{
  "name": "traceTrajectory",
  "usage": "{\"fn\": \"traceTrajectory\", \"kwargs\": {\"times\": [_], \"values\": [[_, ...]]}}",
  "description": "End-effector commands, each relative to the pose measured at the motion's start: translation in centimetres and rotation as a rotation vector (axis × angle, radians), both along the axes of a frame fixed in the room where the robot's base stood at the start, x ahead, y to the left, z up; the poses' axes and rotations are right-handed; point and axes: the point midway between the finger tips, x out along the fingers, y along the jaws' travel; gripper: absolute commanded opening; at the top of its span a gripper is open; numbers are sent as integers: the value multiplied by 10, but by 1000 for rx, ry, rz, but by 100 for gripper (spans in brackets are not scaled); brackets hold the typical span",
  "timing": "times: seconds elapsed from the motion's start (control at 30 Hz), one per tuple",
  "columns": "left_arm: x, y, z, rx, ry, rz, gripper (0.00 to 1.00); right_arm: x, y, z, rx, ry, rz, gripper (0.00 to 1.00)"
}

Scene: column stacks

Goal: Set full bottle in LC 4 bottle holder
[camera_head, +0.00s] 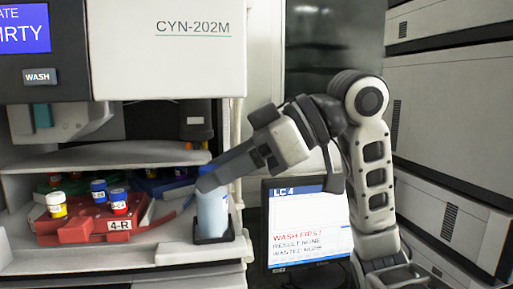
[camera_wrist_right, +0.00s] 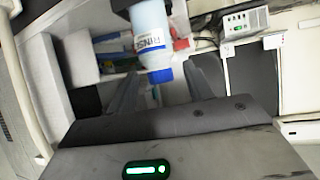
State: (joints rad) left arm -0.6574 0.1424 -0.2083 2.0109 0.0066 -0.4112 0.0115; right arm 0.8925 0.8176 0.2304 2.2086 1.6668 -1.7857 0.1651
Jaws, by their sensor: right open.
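A pale blue-white bottle (camera_head: 212,215) stands upright in a small black square holder (camera_head: 214,239) at the right end of the machine's shelf. In the right wrist view, the bottle (camera_wrist_right: 152,35) has a label reading RINSE and a blue cap (camera_wrist_right: 160,75). My right gripper (camera_head: 203,184) reaches down from the right to the bottle's top and hides much of its cap in the head view. In the wrist view, the open fingers (camera_wrist_right: 160,88) lie either side of the cap, with gaps visible. The liquid level cannot be told. My left gripper is not in view.
A red rack (camera_head: 90,233) marked 4-R holds capped vials on the shelf, left of the bottle. A monitor (camera_head: 305,222) headed LC 4 reads WASH FIRST and stands right of the holder. The machine body (camera_head: 165,60), marked CYN-202M, overhangs the shelf. Grey cabinets (camera_head: 450,130) stand at right.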

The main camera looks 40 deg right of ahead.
Motion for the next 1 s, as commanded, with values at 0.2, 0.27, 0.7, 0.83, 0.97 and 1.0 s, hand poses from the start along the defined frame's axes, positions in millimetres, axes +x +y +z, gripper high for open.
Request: {"fn": "traceTrajectory", "kwargs": {"times": [0.2, 0.27, 0.7, 0.83, 0.97, 1.0], "values": [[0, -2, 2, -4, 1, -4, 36, -1, -2, 1, 0, -1, -2, 51], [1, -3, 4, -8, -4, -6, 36, -8, -10, 6, -1, -2, -6, 51], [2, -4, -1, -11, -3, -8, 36, -71, -77, 57, 1, -2, -5, 51], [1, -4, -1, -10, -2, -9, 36, -84, -91, 68, 1, -2, -3, 51], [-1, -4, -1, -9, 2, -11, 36, -92, -100, 74, 1, -1, -2, 51], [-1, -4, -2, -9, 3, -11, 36, -93, -101, 75, 1, -2, -1, 51]]}}
